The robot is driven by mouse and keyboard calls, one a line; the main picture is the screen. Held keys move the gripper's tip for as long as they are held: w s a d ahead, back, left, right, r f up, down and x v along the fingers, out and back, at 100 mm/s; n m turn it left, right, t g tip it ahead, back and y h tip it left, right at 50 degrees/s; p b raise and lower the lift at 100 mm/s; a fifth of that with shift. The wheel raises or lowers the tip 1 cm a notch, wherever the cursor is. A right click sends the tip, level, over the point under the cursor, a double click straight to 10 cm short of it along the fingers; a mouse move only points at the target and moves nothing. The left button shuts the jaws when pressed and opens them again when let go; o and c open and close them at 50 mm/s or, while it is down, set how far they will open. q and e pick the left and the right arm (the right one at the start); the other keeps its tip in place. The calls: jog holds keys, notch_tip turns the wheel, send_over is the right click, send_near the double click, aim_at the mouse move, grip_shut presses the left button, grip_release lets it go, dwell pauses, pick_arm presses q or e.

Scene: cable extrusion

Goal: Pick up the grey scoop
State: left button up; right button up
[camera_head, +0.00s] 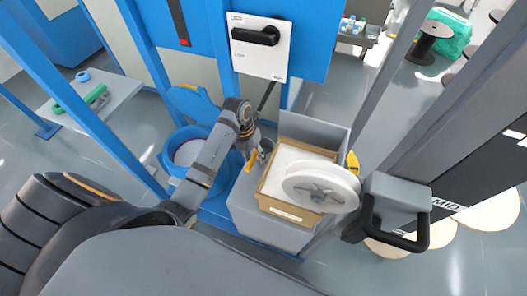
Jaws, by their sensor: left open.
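My left arm reaches in from the left over the blue bucket. My left gripper (256,157) points down and is open, just left of the cardboard box and close to the grey stand's top. A small yellow piece (250,162) shows beside its fingers; I cannot tell what it belongs to. I cannot make out the grey scoop clearly; it may be hidden by the gripper or blend with the grey stand. My right gripper is not in view.
The blue bucket (168,157) stands left of the grey stand (243,207). The cardboard box (283,208) holds white material, with a white spool (320,187) over its right side. A white switch panel (259,61) is behind. A black-handled grey unit (398,190) stands at right.

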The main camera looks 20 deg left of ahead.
pick_arm(q)
grip_shut()
